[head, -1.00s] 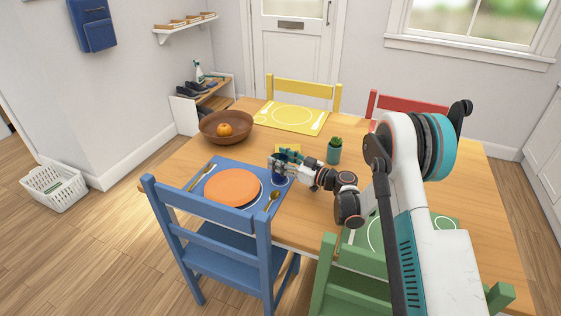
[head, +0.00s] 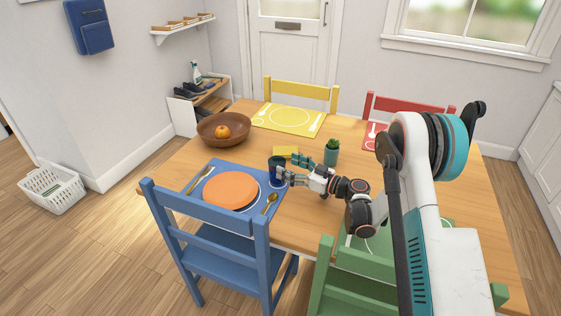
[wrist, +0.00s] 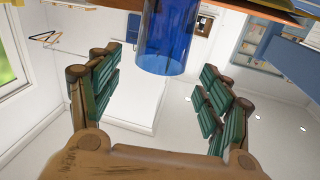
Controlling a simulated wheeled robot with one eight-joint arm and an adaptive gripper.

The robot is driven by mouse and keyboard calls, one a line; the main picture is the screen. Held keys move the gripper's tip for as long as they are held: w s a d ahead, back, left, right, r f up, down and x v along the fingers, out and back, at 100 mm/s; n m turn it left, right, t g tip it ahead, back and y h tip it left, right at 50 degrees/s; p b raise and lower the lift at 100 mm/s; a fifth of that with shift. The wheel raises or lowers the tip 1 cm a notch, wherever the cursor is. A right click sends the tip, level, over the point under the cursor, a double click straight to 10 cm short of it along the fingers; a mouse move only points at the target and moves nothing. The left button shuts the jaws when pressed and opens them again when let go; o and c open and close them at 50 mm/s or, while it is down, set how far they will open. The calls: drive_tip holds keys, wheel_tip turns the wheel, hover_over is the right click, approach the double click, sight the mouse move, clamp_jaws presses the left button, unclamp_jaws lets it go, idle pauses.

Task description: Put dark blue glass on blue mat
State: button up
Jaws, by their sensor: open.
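The dark blue glass (head: 277,171) stands upright at the right back part of the blue mat (head: 226,166) in the head view. My gripper (head: 289,170) is open, just right of the glass. In the wrist view the glass (wrist: 168,42) is seen at the top centre, beyond the gap between my two spread fingers (wrist: 158,88). No finger visibly touches it there. The glass's base is cut off in the wrist view and partly hard to see in the head view.
An orange plate (head: 230,189) and a gold spoon (head: 270,203) are on the mat left of the glass. A small potted cactus (head: 331,153) and a yellow item (head: 286,151) stand behind my gripper. A wooden bowl (head: 209,132) is at the back left.

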drive_tip(key=p+v, duration=0.1)
drive_tip(key=v, duration=0.6)
drive_tip(key=s+d+r+m+g+h, duration=0.1)
drive_tip(key=s+r+m+h, duration=0.25)
drive_tip(key=s+r, duration=0.4)
drive_tip(key=s+r+m+g+h, duration=0.15)
drive_tip(key=s+r+h, duration=0.25)
drive_tip(key=r, duration=0.6)
drive_tip(key=s+d+r+m+h, duration=0.1)
drive_tip(key=s+d+m+h, duration=0.2)
drive_tip(key=s, duration=1)
drive_tip(key=s+d+r+m+h, duration=0.1)
drive_tip(key=s+d+m+h, duration=0.2)
drive_tip(key=s+d, duration=0.6)
drive_tip(key=shift+s+r+h, duration=0.3)
drive_tip(key=shift+s+h, duration=0.65)
drive_tip(key=shift+s, duration=1.2)
drive_tip(key=shift+t, duration=0.25)
